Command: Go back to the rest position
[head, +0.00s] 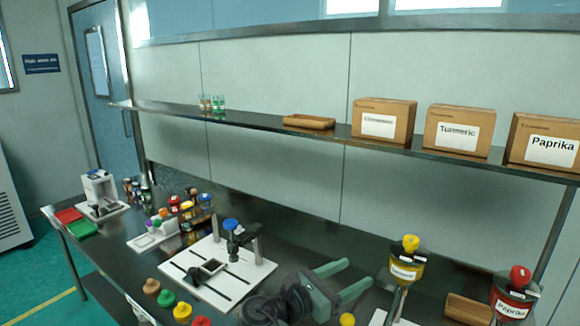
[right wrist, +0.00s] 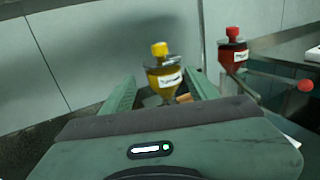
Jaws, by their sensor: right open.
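My right gripper (head: 352,276) is open over the front middle of the dark table in the head view, its two green fingers spread and pointing right. Nothing shows between them. In the right wrist view the same gripper (right wrist: 163,84) is open, and a yellow-capped turmeric container (right wrist: 164,79) stands beyond the fingertips. That container (head: 406,268) is right of the gripper in the head view, apart from it. My left gripper is not in view.
A white plate with a blue-capped device (head: 232,232) is left of the gripper. A red-capped paprika container (head: 513,297) stands at right. Colored knobs (head: 182,311) line the front. A shelf (head: 260,121) carrying labelled boxes (head: 459,131) crosses above the table.

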